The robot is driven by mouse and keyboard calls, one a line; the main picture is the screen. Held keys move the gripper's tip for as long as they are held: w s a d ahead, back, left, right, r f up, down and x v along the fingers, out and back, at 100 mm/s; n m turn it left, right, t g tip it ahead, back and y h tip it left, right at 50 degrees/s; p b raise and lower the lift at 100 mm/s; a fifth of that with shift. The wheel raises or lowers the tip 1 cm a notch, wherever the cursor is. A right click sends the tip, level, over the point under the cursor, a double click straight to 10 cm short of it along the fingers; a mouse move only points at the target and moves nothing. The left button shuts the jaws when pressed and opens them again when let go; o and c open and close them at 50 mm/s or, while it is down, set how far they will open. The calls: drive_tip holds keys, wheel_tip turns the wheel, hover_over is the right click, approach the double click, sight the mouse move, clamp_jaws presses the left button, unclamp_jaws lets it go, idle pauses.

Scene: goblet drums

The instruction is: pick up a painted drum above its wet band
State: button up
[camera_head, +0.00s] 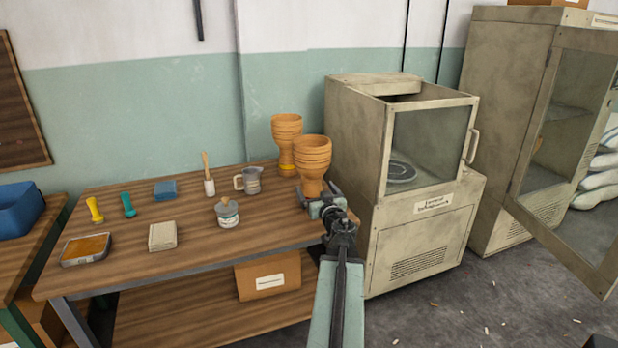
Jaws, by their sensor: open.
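Two goblet drums in orange-brown clay colour, with ringed bowls, stand upright at the right end of the wooden table (190,215). The rear drum (287,133) shows a yellow band low on its body, just above the tabletop. The front drum (313,152) stands to its right and overlaps it slightly; I see no band on its visible part. My gripper (317,194) is open and empty, low in front of the front drum's narrow foot. It partly hides that foot, and I cannot tell whether it touches it.
A paint pot (228,214), a grey jug (249,181) and a brush in a white cup (208,186) stand left of the drums. A paint tray (86,248) lies farther left. A beige glass-fronted cabinet (405,235) stands close on the right. A taller cabinet's door (570,170) hangs open.

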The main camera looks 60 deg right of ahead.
drive_tip(key=shift+w+r, duration=0.1)
drive_tip(key=shift+w+d, duration=0.35)
drive_tip(key=shift+d, duration=0.2)
drive_tip(key=shift+w+d, duration=0.35)
drive_tip(key=shift+d, duration=0.2)
drive_tip(key=x, duration=0.5)
drive_tip(key=shift+s+d+r+p, duration=0.1)
drive_tip(key=shift+r+p, duration=0.1)
drive_tip(key=shift+p, duration=0.1)
clamp_jaws()
drive_tip(key=shift+r, duration=0.15)
